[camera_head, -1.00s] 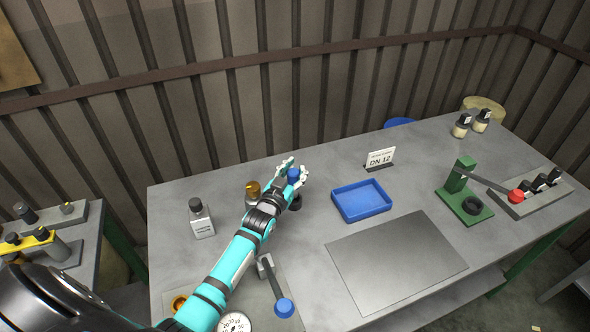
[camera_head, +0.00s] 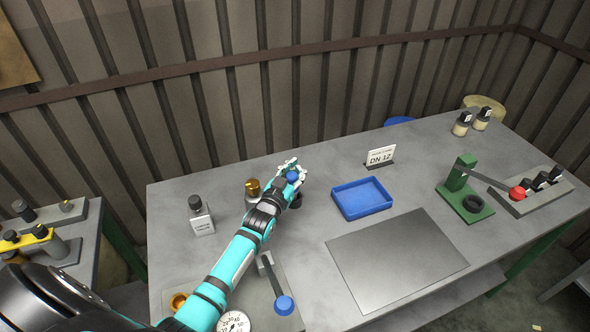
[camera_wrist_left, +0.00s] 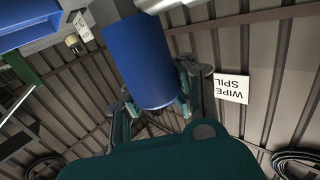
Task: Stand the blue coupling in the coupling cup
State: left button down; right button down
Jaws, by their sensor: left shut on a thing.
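The blue coupling (camera_head: 292,177) is between the fingers of my left gripper (camera_head: 291,171), near the back edge of the table. In the left wrist view the coupling (camera_wrist_left: 143,62) is a large blue cylinder. My left gripper (camera_wrist_left: 160,98) is shut on it there, with a finger at each side. A dark round cup (camera_head: 297,201), likely the coupling cup, is just below the gripper and partly hidden by it. I cannot tell whether the coupling touches it. My right gripper is not in view.
A blue tray (camera_head: 361,199) stands right of the gripper. A brass part (camera_head: 253,188) and a labelled bottle (camera_head: 201,217) stand to its left. A sign marked DN 12 (camera_head: 380,157) stands behind the tray. A grey plate (camera_head: 396,260) lies in front. A green press (camera_head: 462,191) is farther right.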

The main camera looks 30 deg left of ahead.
pick_arm(q)
jog(key=shift+w+r+p, duration=0.1)
jog(key=shift+r+p, duration=0.15)
jog(key=shift+p, duration=0.05)
dwell(0.5)
